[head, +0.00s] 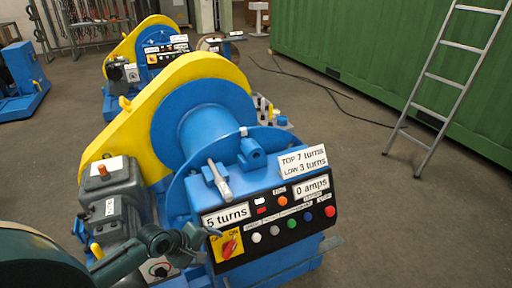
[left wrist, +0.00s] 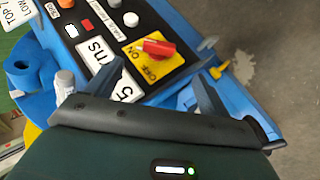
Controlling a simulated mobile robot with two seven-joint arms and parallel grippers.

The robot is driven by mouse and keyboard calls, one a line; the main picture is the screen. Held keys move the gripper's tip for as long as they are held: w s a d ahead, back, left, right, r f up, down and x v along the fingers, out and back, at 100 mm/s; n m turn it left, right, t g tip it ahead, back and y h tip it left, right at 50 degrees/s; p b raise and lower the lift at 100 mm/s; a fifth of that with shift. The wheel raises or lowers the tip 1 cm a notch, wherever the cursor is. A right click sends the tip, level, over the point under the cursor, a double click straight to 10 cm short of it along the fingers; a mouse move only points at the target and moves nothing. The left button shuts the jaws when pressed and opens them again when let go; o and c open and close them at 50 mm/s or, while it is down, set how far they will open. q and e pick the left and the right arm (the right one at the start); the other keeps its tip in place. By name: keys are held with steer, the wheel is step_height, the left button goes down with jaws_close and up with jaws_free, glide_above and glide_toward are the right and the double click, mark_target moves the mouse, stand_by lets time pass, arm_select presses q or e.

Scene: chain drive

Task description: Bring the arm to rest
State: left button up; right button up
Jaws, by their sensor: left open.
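My left gripper (head: 203,241) is at the lower left of the head view, close in front of the winch's control panel (head: 268,229). In the left wrist view its two dark fingers (left wrist: 134,70) are spread apart with nothing between them. A red rotary switch (head: 230,248) on a yellow OFF/ON plate sits just beyond the fingers. The switch also shows in the left wrist view (left wrist: 155,47), apart from the fingers. My right gripper is in neither view.
The blue winch drum (head: 204,128) with its yellow chain guard (head: 130,128) stands behind the panel. A grey gearbox (head: 112,190) is close to my left arm. A ladder (head: 441,80) leans on a green container (head: 375,50). The floor at right is clear.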

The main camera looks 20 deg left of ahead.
arm_select(q)
steer(key=s+d+f+m+t, duration=0.1)
steer(key=s+d+m, duration=0.5)
steer(key=d+m, duration=0.2)
steer(key=s+d+f+m+t, duration=0.1)
steer(key=s+d+m, duration=0.5)
steer(key=d+m, duration=0.3)
steer(key=shift+s+d+t, duration=0.3)
steer(key=shift+s+d, duration=0.1)
steer(key=shift+d, duration=0.1)
